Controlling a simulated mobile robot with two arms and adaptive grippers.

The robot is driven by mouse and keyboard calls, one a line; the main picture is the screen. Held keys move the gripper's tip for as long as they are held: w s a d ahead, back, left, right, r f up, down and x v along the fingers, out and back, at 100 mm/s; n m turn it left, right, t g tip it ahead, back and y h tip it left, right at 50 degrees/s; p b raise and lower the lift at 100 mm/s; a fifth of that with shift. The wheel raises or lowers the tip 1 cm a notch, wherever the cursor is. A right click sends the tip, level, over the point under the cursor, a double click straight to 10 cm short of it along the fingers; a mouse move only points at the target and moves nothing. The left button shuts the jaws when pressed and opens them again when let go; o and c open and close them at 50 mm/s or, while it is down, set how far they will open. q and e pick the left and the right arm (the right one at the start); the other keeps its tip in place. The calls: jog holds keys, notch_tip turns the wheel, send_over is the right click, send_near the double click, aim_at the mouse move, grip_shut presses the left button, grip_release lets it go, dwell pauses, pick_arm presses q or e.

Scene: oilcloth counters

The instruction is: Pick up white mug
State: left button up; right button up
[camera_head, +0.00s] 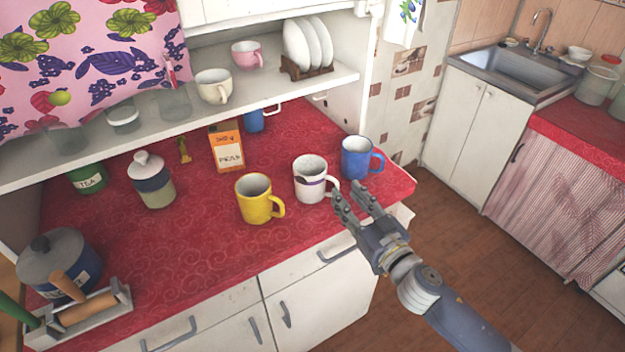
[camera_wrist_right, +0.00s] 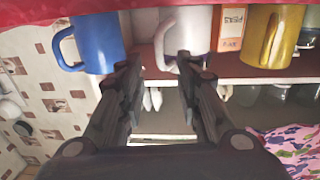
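The white mug (camera_head: 310,180), with a dark band, stands upright on the red counter between a yellow mug (camera_head: 258,200) and a blue mug (camera_head: 357,158). Its handle points right, toward my right gripper (camera_head: 348,198). My right gripper is open and empty, with its fingertips close to the handle. In the right wrist view, the picture is upside down; the white mug (camera_wrist_right: 190,28) is ahead of the open fingers (camera_wrist_right: 159,60), and its handle appears in line with the gap. I cannot tell whether the fingers touch it. My left gripper is not in view.
An orange carton (camera_head: 226,148) and a lidded jar (camera_head: 152,182) stand behind and left. A shelf (camera_head: 130,140) with cups and plates hangs above the counter's back. A pot (camera_head: 58,262) is at the left. The red counter's front (camera_head: 210,265) is bare.

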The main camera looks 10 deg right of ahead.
aim_at(317, 183)
jog(key=shift+p+x, duration=0.4)
jog(key=shift+x, duration=1.6)
jog(key=shift+f, duration=0.1)
jog(key=shift+c, duration=0.3)
grip_shut()
